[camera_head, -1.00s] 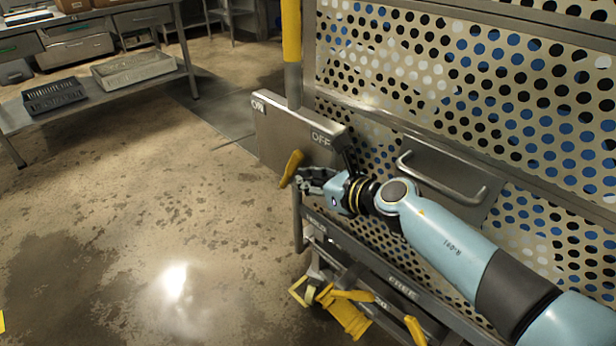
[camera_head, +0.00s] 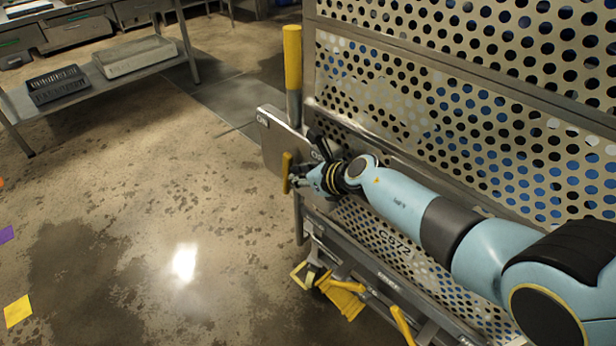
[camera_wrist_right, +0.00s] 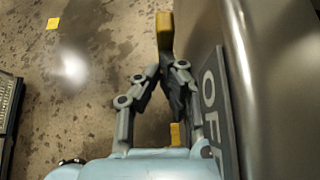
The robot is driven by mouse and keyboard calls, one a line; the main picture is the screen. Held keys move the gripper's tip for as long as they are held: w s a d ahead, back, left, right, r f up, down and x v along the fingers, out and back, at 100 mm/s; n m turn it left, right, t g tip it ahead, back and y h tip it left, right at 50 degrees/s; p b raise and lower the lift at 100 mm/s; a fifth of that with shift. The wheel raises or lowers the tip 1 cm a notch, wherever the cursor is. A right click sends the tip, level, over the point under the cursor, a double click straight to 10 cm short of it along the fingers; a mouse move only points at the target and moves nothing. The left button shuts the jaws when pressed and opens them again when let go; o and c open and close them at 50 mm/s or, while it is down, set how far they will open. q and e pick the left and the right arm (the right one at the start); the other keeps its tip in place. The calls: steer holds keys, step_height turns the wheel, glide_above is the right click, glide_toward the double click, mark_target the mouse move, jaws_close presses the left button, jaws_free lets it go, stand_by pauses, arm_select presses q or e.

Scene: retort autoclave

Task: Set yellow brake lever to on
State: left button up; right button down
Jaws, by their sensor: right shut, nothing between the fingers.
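The yellow brake lever (camera_head: 287,173) stands out in front of a grey plate (camera_head: 284,146) marked ON at its left end and OFF at its right. The lever handle is near the OFF end. My right gripper (camera_head: 299,181) is at the lever, just right of its yellow handle. In the right wrist view the gripper (camera_wrist_right: 166,72) is shut with nothing between its fingers. The yellow handle (camera_wrist_right: 164,32) shows just beyond the fingertips there; whether they touch it I cannot tell. The lever's shaft is mostly hidden. My left gripper is not in view.
A perforated metal panel (camera_head: 440,75) rises on the right. A yellow-topped post (camera_head: 292,60) stands behind the plate. Yellow pedals (camera_head: 343,298) sit low below my arm. A bench (camera_head: 110,85) with trays is at the upper left. The floor (camera_head: 150,210) between is open.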

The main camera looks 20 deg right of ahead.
mark_target(289, 164)
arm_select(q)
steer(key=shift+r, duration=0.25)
arm_select(e)
steer(key=shift+w+a+r, duration=0.2)
steer(key=shift+w+r, duration=0.05)
steer(key=shift+w, duration=0.35)
steer(key=shift+w+a+r, duration=0.2)
steer(key=shift+w+a, duration=0.05)
steer(key=shift+w, duration=0.4)
steer(key=shift+w+a+r, duration=0.2)
steer(key=shift+w+r, duration=0.05)
steer(key=shift+w, duration=0.35)
